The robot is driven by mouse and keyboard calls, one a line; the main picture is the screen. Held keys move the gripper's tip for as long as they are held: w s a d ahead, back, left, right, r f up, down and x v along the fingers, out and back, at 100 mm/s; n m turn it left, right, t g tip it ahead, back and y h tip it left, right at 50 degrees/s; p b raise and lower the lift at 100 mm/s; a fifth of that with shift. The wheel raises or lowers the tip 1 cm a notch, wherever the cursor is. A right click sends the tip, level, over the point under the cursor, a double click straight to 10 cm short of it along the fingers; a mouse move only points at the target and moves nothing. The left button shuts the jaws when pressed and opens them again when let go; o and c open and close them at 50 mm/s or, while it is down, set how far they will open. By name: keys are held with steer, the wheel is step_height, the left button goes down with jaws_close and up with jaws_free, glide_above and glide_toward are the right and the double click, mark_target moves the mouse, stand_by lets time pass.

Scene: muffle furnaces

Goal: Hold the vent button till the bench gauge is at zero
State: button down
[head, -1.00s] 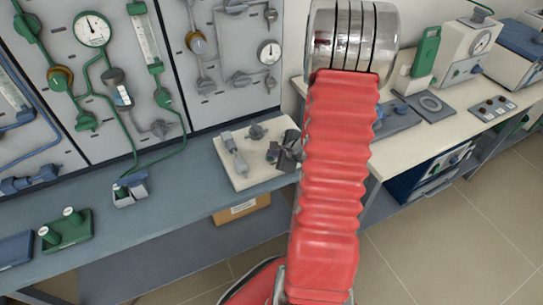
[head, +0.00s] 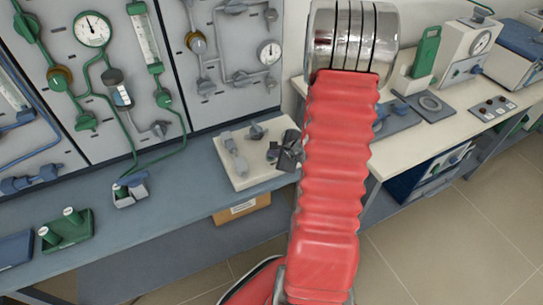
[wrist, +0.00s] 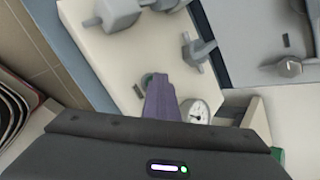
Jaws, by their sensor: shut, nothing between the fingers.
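My gripper (wrist: 160,80) is shut and empty. In the wrist view its purple-grey fingers reach over a pale board. A small round dark-teal button (wrist: 147,79) shows at the left of the fingertips, partly hidden by them; I cannot tell whether they touch it. A small white dial gauge (wrist: 197,111) sits to the right of the fingers; its reading is too small to tell. In the head view my dark gripper (head: 288,152) is at the right end of the pale board (head: 262,178) on the bench; button and gauge cannot be made out there.
Grey fittings (head: 235,155) stand on the board; a grey valve (wrist: 199,52) also shows in the wrist view. Wall panels behind carry a larger gauge (head: 92,29) and pipes. A small blue-grey holder (head: 130,190) stands to the left. The bench between is clear.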

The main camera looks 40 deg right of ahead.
mark_target(273, 160)
steer(key=shift+r, duration=0.85)
step_height(273, 160, up, 5)
stand_by(0.9)
stand_by(0.8)
